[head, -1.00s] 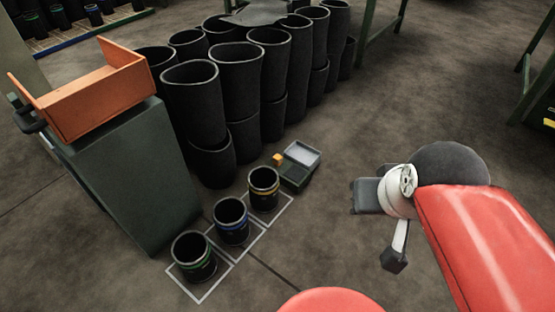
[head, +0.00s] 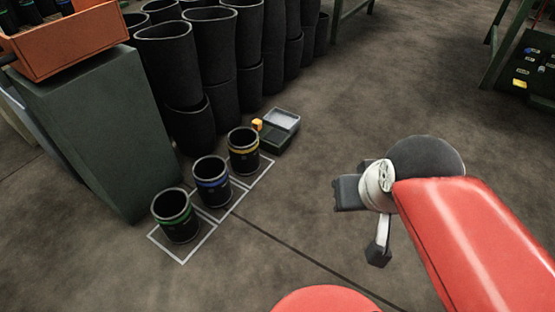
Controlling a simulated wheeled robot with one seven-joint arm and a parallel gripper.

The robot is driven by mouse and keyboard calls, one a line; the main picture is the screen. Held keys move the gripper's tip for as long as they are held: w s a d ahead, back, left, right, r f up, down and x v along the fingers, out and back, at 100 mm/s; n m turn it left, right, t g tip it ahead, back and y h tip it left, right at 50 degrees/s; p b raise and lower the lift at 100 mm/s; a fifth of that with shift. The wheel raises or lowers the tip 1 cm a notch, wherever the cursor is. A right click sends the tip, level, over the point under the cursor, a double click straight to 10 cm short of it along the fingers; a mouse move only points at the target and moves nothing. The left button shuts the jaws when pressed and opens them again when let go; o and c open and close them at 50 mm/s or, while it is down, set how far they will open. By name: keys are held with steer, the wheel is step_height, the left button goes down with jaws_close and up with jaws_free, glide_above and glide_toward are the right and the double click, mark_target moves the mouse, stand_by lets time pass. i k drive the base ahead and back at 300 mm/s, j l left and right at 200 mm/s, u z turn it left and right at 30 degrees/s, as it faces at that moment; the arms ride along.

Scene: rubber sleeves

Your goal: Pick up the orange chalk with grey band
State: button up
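A small orange-yellow piece (head: 257,125) is at the left edge of a small open grey box on the floor. It may be the orange chalk, but it is too small to show a grey band. My gripper (head: 350,194) is at the end of my red arm, to the right of the box and apart from it. Its dark parts are seen from above and behind, and its fingertips cannot be made out. No held object shows.
The grey box (head: 282,119) has a raised lid. Sleeves with yellow (head: 243,152), blue (head: 212,183) and green (head: 177,218) bands stand in white floor squares. Tall black sleeves (head: 215,55) stand behind. A green cabinet (head: 95,130) carries an orange tray (head: 75,42). Floor right of the box is clear.

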mark_target(256, 124)
steer(key=i+j+z, duration=0.1)
steer(key=i, duration=0.35)
steer(key=i+j+z, duration=0.1)
steer(key=i, duration=0.4)
steer(key=i+j+z, duration=0.15)
steer(key=i, duration=0.3)
steer(key=i+j+z, duration=0.1)
steer(key=i+j, duration=0.15)
steer(key=i, duration=0.2)
